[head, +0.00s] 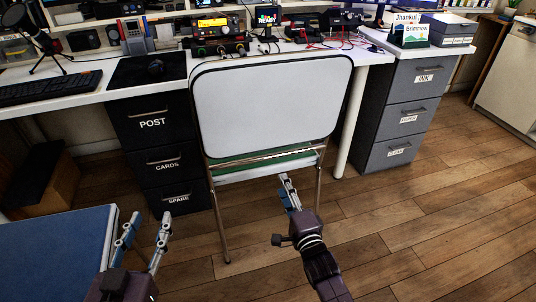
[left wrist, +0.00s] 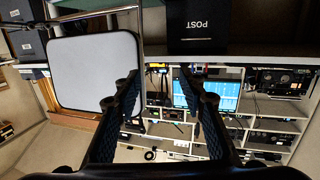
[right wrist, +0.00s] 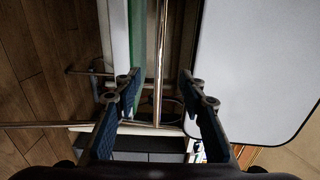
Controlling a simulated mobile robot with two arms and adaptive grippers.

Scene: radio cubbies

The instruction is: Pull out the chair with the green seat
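The chair has a pale grey backrest (head: 270,100) with a dark rim, thin metal legs and a green seat (head: 290,154), seen as a strip below the backrest. It stands at the desk between two drawer units. My right gripper (head: 289,190) is open, low in front of the chair. In the right wrist view a chrome bar (right wrist: 160,60) of the chair and the green seat edge (right wrist: 136,45) show between or beyond its fingers; I cannot tell which. My left gripper (head: 147,230) is open and empty, left of the chair. The left wrist view shows the backrest (left wrist: 95,70) too.
The desk (head: 375,54) carries radios and other equipment. A black drawer unit (head: 155,140) stands left of the chair and a grey drawer unit (head: 400,110) stands right. A blue padded surface (head: 60,250) lies at the lower left. The wooden floor (head: 430,230) at the right is clear.

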